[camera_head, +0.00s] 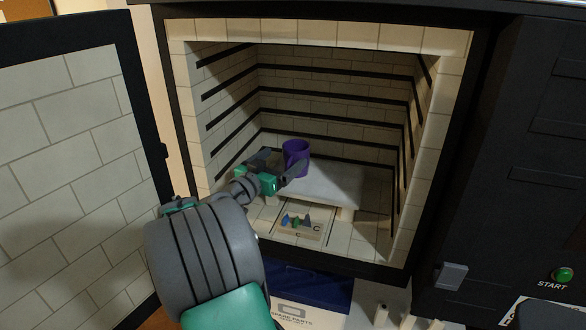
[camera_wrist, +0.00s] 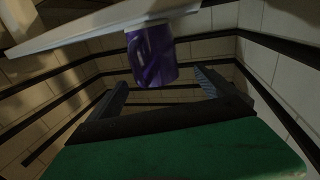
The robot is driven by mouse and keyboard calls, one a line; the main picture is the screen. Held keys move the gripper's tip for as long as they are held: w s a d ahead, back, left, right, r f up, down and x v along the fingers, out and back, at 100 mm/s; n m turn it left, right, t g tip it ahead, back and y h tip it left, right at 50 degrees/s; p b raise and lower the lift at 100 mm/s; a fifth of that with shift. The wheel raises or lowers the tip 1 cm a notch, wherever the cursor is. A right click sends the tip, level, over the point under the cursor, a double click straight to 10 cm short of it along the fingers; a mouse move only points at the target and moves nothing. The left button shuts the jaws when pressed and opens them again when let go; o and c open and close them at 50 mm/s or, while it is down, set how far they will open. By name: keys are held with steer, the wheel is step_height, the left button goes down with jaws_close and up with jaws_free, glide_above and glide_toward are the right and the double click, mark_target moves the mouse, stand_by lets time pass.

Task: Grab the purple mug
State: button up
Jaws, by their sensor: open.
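The purple mug (camera_head: 296,157) stands upright on a pale shelf (camera_head: 335,184) inside the open kiln, toward the back left. In the wrist view, the mug (camera_wrist: 151,56) appears upside down below the shelf (camera_wrist: 95,30), with its handle facing the camera. My gripper (camera_head: 279,165) is inside the kiln, just in front of the mug. Its two fingers are apart and empty. In the wrist view, the mug lies ahead of my gripper (camera_wrist: 161,78), between the lines of the fingers and closer to the left one. Whether a finger touches it cannot be told.
The kiln's brick walls (camera_head: 330,90) with dark bars enclose the space. The open kiln door (camera_head: 75,130) is at left. The shelf right of the mug is clear.

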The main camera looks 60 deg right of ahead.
mark_target(289, 155)
steer(key=d, duration=0.2)
steer(key=s+d, duration=0.1)
steer(key=d, duration=0.2)
steer(key=shift+s+d+r, duration=0.1)
steer(key=shift+s+d, duration=0.05)
steer(key=shift+d, duration=0.6)
steer(key=shift+c, duration=0.5)
steer(key=c, duration=1.7)
